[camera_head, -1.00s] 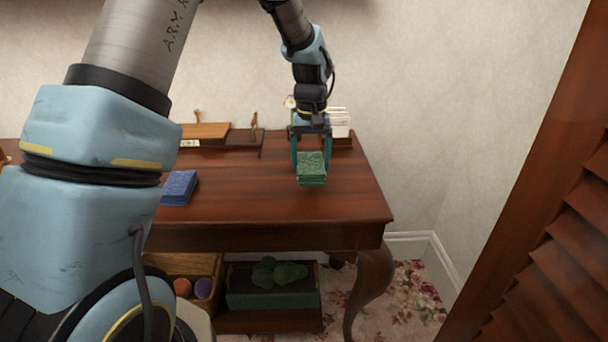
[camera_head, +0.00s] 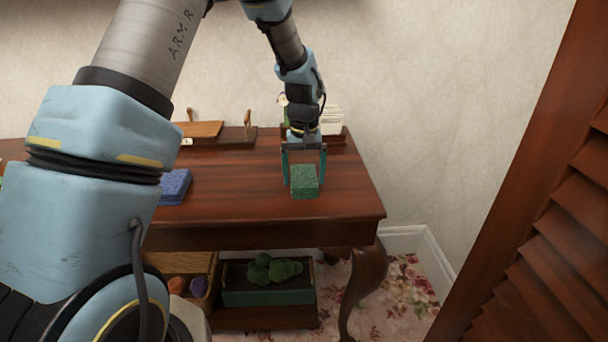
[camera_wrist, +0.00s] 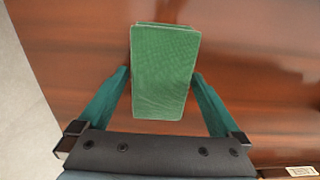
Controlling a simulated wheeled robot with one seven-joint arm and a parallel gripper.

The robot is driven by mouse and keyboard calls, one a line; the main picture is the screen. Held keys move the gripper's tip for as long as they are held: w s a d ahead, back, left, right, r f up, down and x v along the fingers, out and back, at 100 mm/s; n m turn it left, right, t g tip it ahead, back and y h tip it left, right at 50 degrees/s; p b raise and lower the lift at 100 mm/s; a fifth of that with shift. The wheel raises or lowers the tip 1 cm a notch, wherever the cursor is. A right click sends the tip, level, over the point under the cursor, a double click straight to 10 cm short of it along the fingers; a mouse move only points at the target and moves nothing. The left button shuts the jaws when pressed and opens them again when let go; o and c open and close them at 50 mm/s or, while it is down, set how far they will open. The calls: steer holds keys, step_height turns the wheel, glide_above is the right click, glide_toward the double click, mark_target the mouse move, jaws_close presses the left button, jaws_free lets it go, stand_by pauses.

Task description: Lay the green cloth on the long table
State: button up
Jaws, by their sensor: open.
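The green cloth (camera_head: 304,182) is a folded, block-like stack near the right end of the long table (camera_head: 240,212). It appears to rest on the tabletop, though its underside is hidden. My gripper (camera_head: 304,179) is over it from behind and above, open, with one teal finger on each side of the cloth. In the wrist view the cloth (camera_wrist: 164,75) lies between and beyond the fingertips (camera_wrist: 161,72), close to both. I cannot tell whether either finger touches it.
A folded blue cloth (camera_head: 175,187) lies left on the table. Wooden trays (camera_head: 239,138) and a white card rack (camera_head: 331,122) stand along the back. Below are a planter (camera_head: 268,285) and a wooden box. A louvred wooden panel (camera_head: 545,215) stands at right. Bare tabletop surrounds the green cloth.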

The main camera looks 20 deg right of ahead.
mark_target(303, 175)
step_height(303, 175, up, 12)
steer(key=b, duration=0.1)
stand_by(0.4)
steer(key=a+f+n, duration=0.1)
steer(key=a, duration=1.5)
steer(key=s+a+f, duration=0.1)
steer(key=s+a, duration=0.4)
steer(key=a, duration=0.2)
steer(key=s+a+f+n+t, duration=0.1)
steer(key=s+a+f, duration=0.1)
steer(key=s+a, duration=0.3)
steer(key=a, duration=0.3)
steer(key=shift+s+a+f+t, duration=0.15)
steer(key=shift+s+f+t, duration=0.1)
steer(key=shift+t, duration=0.05)
steer(key=shift+r, duration=0.1)
